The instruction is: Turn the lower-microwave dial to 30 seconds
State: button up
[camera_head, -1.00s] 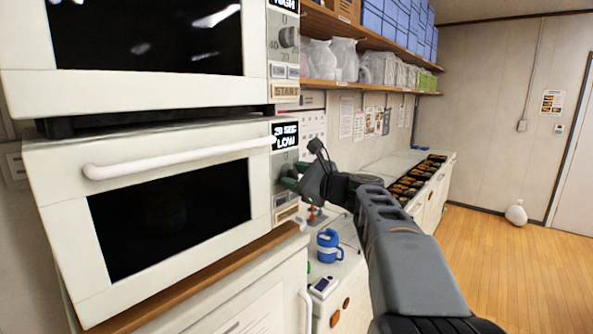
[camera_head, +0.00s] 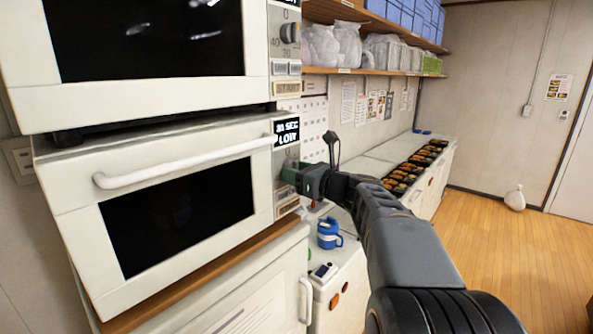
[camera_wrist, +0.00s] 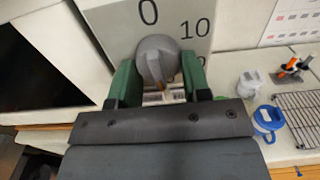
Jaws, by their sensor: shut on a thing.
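The lower microwave (camera_head: 62,200) stands under another microwave, its door shut. Its display (camera_head: 287,132) is blurred; it seems to read 31 SEC over LOW, but I cannot be sure of the digits. My gripper (camera_head: 291,174) is at its control panel and hides the dial in the head view. In the wrist view the grey dial (camera_wrist: 155,58) sits between the green fingers of my gripper (camera_wrist: 157,70), which are shut on it. The markings 0 and 10 show on the panel above and right of the dial; another mark is partly hidden.
The upper microwave (camera_head: 255,40) has its own dial (camera_head: 290,33). A blue and white jug (camera_head: 327,234) stands on the lower counter at right. Several filled bento trays (camera_head: 405,172) line the far counter. The wooden floor (camera_head: 480,235) at right is mostly clear.

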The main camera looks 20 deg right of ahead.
dwell(0.4)
jog(key=o, duration=0.9)
jog(key=shift+c, duration=0.2)
jog(key=b+v, duration=0.2)
jog(key=v, duration=1.1)
jog(key=shift+s+b, duration=0.4)
jog(key=shift+d, duration=0.1)
